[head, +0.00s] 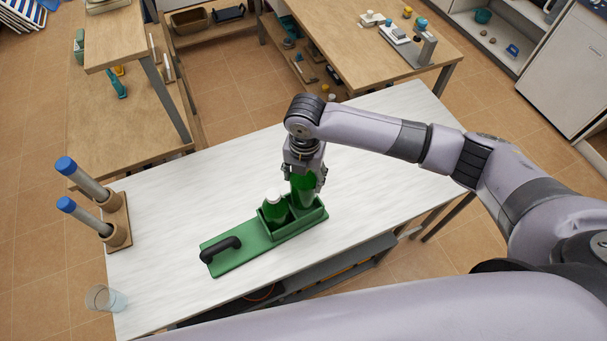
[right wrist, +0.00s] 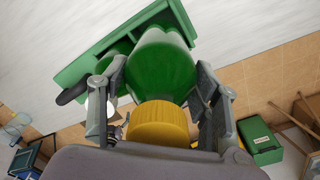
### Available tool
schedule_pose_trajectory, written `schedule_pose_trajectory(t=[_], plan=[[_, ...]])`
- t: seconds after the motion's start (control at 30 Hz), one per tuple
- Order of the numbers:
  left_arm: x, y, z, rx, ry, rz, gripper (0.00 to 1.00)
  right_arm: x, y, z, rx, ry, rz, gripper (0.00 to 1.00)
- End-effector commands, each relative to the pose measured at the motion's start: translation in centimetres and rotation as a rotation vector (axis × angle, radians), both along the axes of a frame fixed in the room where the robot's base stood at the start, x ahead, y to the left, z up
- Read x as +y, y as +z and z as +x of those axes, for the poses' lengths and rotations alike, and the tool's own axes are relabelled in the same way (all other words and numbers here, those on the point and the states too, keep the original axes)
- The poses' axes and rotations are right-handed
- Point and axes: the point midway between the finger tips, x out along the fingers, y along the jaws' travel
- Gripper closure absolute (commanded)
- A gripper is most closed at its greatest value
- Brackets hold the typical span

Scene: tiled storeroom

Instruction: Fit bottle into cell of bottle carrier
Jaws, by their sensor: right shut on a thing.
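The green bottle carrier (head: 228,262) lies on the white table, with a black handle (head: 222,247) at its left end and a box of cells at its right end. A green bottle with a white cap (head: 275,207) stands in the left cell. My right gripper (head: 304,180) is shut on another green bottle (head: 303,188), which has a yellow cap (right wrist: 158,124). This bottle is over the right cell, with its lower end at or inside the rim. I cannot tell how deep it sits. My left gripper is not in view.
A wooden stand (head: 118,228) with two blue-capped tubes is at the table's left edge, and a clear glass (head: 106,298) is at the front left corner. The white table (head: 200,195) is bare behind the carrier and to its right. Wooden tables stand beyond.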

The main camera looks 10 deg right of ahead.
Motion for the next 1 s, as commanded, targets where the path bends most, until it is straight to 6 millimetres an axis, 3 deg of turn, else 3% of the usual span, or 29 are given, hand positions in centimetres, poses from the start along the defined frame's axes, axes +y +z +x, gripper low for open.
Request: schedule_pose_trajectory(t=[1.0], plan=[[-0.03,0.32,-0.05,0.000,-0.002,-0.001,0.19,0.06,-0.44,0.04,-0.002,0.000,0.001,1.00]])
